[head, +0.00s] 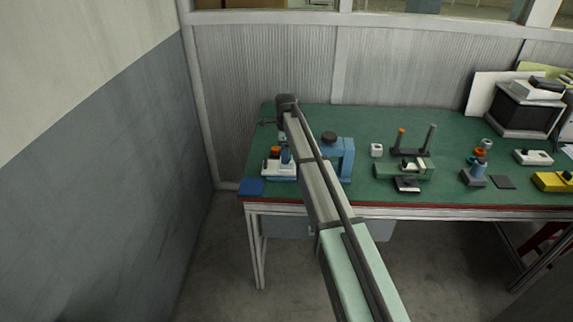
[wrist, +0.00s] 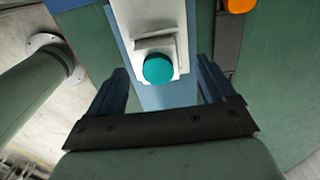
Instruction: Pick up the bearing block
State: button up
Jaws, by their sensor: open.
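My gripper (wrist: 161,66) is open in the wrist view, with its two dark blue fingers spread and nothing gripped. A white part with a round teal knob (wrist: 158,68) shows between and beyond the fingers, over a blue base. I cannot tell whether they touch it. In the head view my arm reaches over the table's left end, where a white and blue fixture (head: 280,171) with an orange top stands. A small white block with a dark centre (head: 376,150) stands apart, right of the arm; it may be the bearing block, but I cannot be sure.
The green table (head: 440,132) also bears a blue clamp-like device (head: 346,158), a green stand with two posts (head: 405,167) and a yellow device (head: 552,181). A dark monitor-like box (head: 523,108) stands at the far right. The back middle is clear.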

notch_tip(320, 180, down, 4)
jog(key=shift+s+r, duration=0.15)
jog(key=shift+r, duration=0.05)
jog(key=c, duration=1.3)
jog(key=shift+r, duration=0.1)
